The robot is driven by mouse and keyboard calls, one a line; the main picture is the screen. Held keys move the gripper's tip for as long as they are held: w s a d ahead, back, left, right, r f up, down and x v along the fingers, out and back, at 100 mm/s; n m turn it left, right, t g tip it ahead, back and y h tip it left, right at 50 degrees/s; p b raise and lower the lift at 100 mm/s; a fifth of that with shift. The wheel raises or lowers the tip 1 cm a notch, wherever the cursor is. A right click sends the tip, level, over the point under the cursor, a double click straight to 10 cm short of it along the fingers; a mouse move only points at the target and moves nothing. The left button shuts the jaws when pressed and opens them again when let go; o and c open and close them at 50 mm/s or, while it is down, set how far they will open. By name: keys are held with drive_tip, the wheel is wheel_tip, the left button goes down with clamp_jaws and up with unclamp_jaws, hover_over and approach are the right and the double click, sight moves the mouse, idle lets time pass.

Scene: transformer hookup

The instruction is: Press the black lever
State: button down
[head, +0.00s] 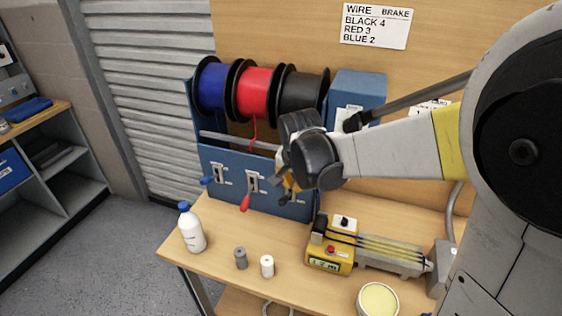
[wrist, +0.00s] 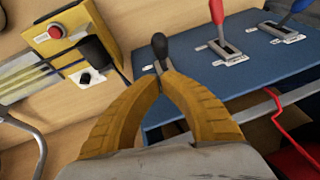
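The black lever (wrist: 159,46) has a dark rounded knob on a thin stem and stands out from the blue panel in the wrist view. My gripper (wrist: 163,77) has its yellow fingers brought together at the tips, right at the base of the lever's visible stem. I cannot tell whether the tips touch the stem or lie in front of it. In the head view my gripper (head: 290,184) is at the right part of the blue panel (head: 225,168) and hides the black lever's knob.
A red lever (head: 245,203) and a blue lever (head: 207,181) are to the left on the panel. Blue, red and black wire spools (head: 302,91) sit above. A yellow device (head: 330,258) with a red button stands on the bench close by. A bottle (head: 191,230) stands front left.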

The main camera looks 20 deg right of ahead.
drive_tip(key=shift+s+a+f, duration=0.2)
drive_tip(key=shift+a+f, duration=0.05)
drive_tip(key=shift+f, duration=0.2)
drive_tip(key=shift+s+a+f, duration=0.15)
drive_tip(key=shift+a+f, duration=0.05)
drive_tip(key=shift+f, duration=0.25)
drive_tip(key=shift+f+b, duration=0.1)
drive_tip(key=shift+b, duration=0.25)
drive_tip(key=shift+s+a+f+t, duration=0.1)
drive_tip(key=shift+s+a+t, duration=0.05)
drive_tip(key=shift+t, duration=0.25)
drive_tip(key=shift+s+a+f+t+h+b, duration=0.15)
drive_tip(key=shift+s+f+t+h+b, duration=0.1)
drive_tip(key=shift+f+t+h+b, duration=0.25)
drive_tip(key=shift+t+h, duration=0.3)
drive_tip(key=shift+t, duration=0.1)
drive_tip(key=shift+s+a+f+b, duration=0.2)
drive_tip(key=shift+s+f+b, duration=0.05)
drive_tip(key=shift+f+b, duration=0.55)
drive_tip(key=shift+s+a+f+b, duration=0.15)
drive_tip(key=shift+s+f+b, duration=0.1)
drive_tip(key=shift+f+b, duration=0.5)
drive_tip(key=shift+s+a+f+b, duration=0.25)
drive_tip(key=shift+f+b, duration=0.25)
drive_tip(key=shift+f, duration=0.5)
drive_tip(key=shift+f, duration=0.1)
